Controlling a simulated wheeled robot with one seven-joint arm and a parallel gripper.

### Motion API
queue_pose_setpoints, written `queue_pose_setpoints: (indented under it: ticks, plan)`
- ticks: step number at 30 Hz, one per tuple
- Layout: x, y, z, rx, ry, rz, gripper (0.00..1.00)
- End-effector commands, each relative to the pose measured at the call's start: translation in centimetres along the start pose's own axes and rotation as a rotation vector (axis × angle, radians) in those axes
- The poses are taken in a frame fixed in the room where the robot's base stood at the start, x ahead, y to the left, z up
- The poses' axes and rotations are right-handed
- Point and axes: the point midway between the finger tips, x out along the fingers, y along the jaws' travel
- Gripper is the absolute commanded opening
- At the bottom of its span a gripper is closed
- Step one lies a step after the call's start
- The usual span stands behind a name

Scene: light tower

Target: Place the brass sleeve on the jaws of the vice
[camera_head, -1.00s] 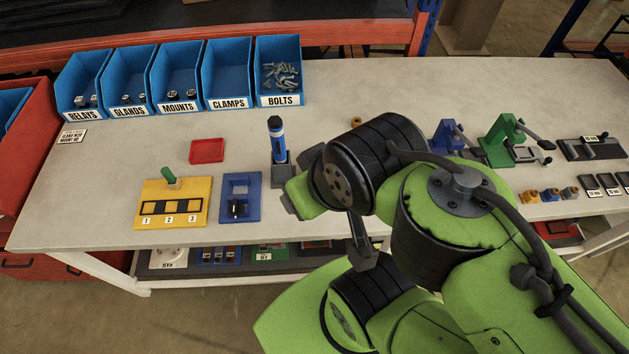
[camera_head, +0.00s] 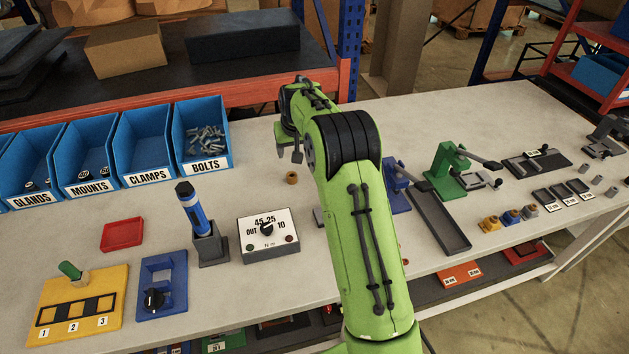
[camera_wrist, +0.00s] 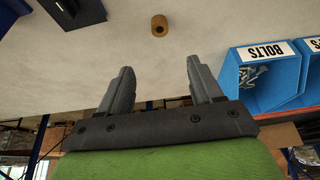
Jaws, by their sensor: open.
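The brass sleeve (camera_head: 292,178), a small brown-gold ring, stands on the bench just in front of my gripper (camera_head: 289,152) in the head view. In the wrist view the sleeve (camera_wrist: 159,26) lies beyond and roughly between the fingertips of my gripper (camera_wrist: 160,66). The gripper is open and empty, apart from the sleeve. I cannot identify the vice for certain. A dark grey piece (camera_head: 319,216) shows beside my arm, mostly hidden by it, and a dark block (camera_wrist: 76,12) shows at the upper left of the wrist view.
Blue bins, including the BOLTS bin (camera_head: 203,138), stand to the left; it also shows in the wrist view (camera_wrist: 262,80). A torque box (camera_head: 268,235) and a blue screwdriver in a stand (camera_head: 210,246) are nearer. Blue (camera_head: 396,188) and green (camera_head: 445,172) fixtures stand right of my arm.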

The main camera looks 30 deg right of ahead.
Motion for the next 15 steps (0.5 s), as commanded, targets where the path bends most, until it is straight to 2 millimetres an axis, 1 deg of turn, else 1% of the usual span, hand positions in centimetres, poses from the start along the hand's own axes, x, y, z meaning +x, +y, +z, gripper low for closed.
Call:
queue_pose_setpoints:
  ticks: [5, 9, 12, 15]
  plan:
    - [3.1, 0.0, -0.1, 0.001, -0.001, -0.001, 0.65]
    - [6.7, 0.0, 0.0, 0.002, -0.001, -0.001, 0.65]
    - [9.0, 0.0, 0.0, 0.002, -0.002, 0.000, 0.65]
    - [10.4, 0.0, -0.1, 0.001, 0.000, 0.000, 0.65]
